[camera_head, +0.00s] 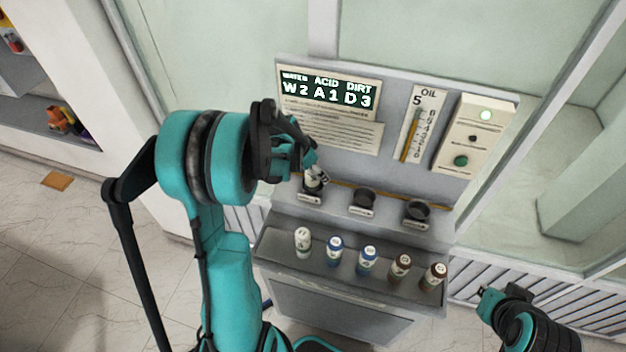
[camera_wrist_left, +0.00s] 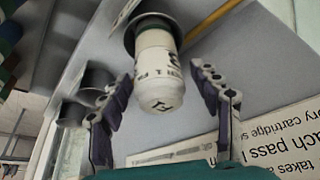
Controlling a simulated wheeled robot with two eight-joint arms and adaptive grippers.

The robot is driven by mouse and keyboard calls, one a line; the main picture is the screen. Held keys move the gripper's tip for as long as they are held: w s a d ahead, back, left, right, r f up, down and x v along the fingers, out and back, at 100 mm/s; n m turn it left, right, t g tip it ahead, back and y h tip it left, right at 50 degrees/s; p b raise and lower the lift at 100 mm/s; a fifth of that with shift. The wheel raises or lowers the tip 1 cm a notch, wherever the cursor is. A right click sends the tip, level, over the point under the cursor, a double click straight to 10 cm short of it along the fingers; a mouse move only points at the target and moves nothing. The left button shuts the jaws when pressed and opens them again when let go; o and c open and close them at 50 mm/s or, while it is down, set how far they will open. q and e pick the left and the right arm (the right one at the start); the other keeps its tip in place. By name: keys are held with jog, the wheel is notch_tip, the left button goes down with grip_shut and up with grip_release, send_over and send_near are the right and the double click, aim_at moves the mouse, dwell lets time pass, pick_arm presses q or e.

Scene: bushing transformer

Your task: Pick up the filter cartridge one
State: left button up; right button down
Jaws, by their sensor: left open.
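A white filter cartridge (camera_wrist_left: 158,75) stands in the left dark round socket (camera_wrist_left: 150,22), seen close in the left wrist view. In the head view the cartridge (camera_head: 313,183) is partly hidden by my left gripper (camera_head: 318,172). The gripper is open, with one finger on each side of the cartridge; in the wrist view (camera_wrist_left: 164,82) gaps show between the fingers and it. On the front shelf stand a white cartridge (camera_head: 303,241), two blue-banded ones (camera_head: 335,249) (camera_head: 367,259) and two brown ones (camera_head: 400,266) (camera_head: 433,276). My right gripper (camera_head: 488,300) is low at right, its jaws unclear.
The middle socket (camera_head: 364,199) and right socket (camera_head: 417,210) look empty. Behind them, the back panel carries a display (camera_head: 328,92) reading W2 A1 D3, an oil gauge (camera_head: 418,125) and a box with a green button (camera_head: 461,160). Printed text sheets are close beside the left gripper.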

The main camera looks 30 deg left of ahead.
pick_arm(q)
jog(key=shift+w+f, duration=0.25)
jog(key=shift+f, duration=0.25)
jog(key=shift+c, duration=0.3)
jog(key=shift+s, duration=0.1)
grip_shut()
jog(key=shift+r, duration=0.15)
